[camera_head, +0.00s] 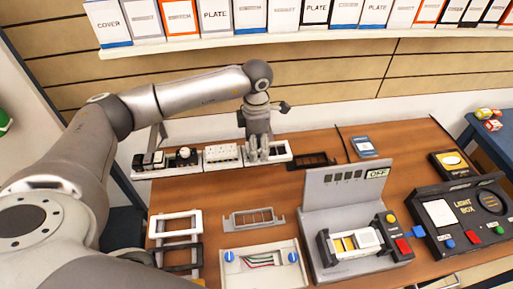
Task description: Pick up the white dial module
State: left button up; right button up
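My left arm reaches in from the left over the row. My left gripper (262,148) points down at the right part of the row, to the right of the dial module and apart from it. Its fingers are small and blend with the grey parts below, so I cannot tell whether they are open or hold anything. My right gripper is not in view.
Black switches (148,161) and a white multi-switch module (222,154) flank the dial module. A black frame (311,160) lies to the right. White frames, a wired tray (262,268), a grey test stand (345,195) and a light box (465,212) occupy the wooden table (222,195). A shelf of boxes hangs above.

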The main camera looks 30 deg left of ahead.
pick_arm(q)
jog(key=c, duration=1.1)
jog(key=shift+r, duration=0.1)
jog(key=shift+r+b, duration=0.4)
jog(key=shift+b, duration=0.15)
notch_tip(320, 180, up, 2)
jog(key=shift+d+r+b, duration=0.1)
jog(key=shift+b, duration=0.75)
jog(key=s+d+r+b, duration=0.1)
jog(key=d+r, duration=0.2)
jog(key=d, duration=0.1)
jog(key=s+d+r+b, duration=0.1)
jog(key=d+r+b, duration=0.1)
jog(key=d, duration=0.3)
jog(key=s+d+r+b, duration=0.1)
jog(key=d+r+b, duration=0.1)
jog(key=d+r, duration=0.2)
jog(key=shift+s+d+r, duration=0.2)
jog(key=shift+r, duration=0.25)
